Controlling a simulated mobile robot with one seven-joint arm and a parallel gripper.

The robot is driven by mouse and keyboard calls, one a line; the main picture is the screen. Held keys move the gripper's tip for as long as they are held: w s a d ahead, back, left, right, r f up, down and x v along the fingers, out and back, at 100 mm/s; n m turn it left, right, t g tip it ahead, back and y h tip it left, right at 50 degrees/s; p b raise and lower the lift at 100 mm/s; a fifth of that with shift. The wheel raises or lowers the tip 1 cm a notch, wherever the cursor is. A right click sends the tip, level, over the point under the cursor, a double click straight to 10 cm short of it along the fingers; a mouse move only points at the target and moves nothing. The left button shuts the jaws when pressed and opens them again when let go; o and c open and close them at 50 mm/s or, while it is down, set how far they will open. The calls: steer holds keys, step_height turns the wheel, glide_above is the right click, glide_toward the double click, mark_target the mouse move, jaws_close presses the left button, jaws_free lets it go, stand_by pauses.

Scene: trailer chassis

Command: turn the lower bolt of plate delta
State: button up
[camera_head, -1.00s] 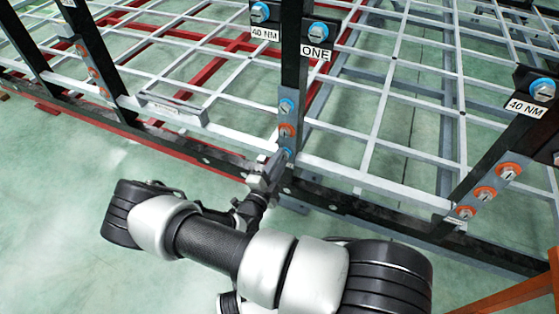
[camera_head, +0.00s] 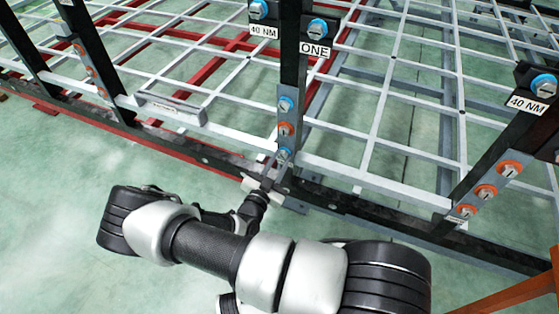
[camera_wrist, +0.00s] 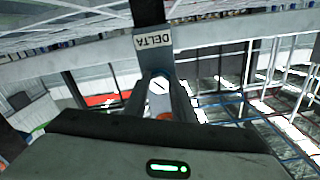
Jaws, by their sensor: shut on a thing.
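Plate delta (camera_head: 284,115) is a grey plate on the middle black post. It carries a blue-ringed upper bolt (camera_head: 286,104), an orange-ringed middle bolt (camera_head: 285,129) and a blue-ringed lower bolt (camera_head: 285,153). My gripper (camera_head: 277,163) reaches up to the lower bolt from below left. In the wrist view, my gripper's fingers (camera_wrist: 160,94) sit on both sides of the lower bolt's slotted pale head (camera_wrist: 159,85) and are shut on it. The DELTA label (camera_wrist: 153,41) is just beyond it. Part of the orange middle bolt (camera_wrist: 165,116) shows between the fingers.
A black rail (camera_head: 400,227) runs along the chassis below the plate. A right post (camera_head: 497,150) carries orange-ringed bolts, and a left post (camera_head: 92,70) has another bolted plate. An orange bar (camera_head: 520,294) stands at lower right. Green floor is clear at left.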

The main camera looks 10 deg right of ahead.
steer(key=shift+d+r+n, duration=0.15)
steer(key=shift+n, duration=0.45)
steer(key=o, duration=1.1)
steer(key=shift+c, duration=0.2)
steer(key=p+v, duration=0.1)
steer(key=v, duration=1.6)
steer(key=shift+a+p, duration=0.2)
steer(key=shift+p, duration=0.1)
steer(key=shift+s, duration=0.1)
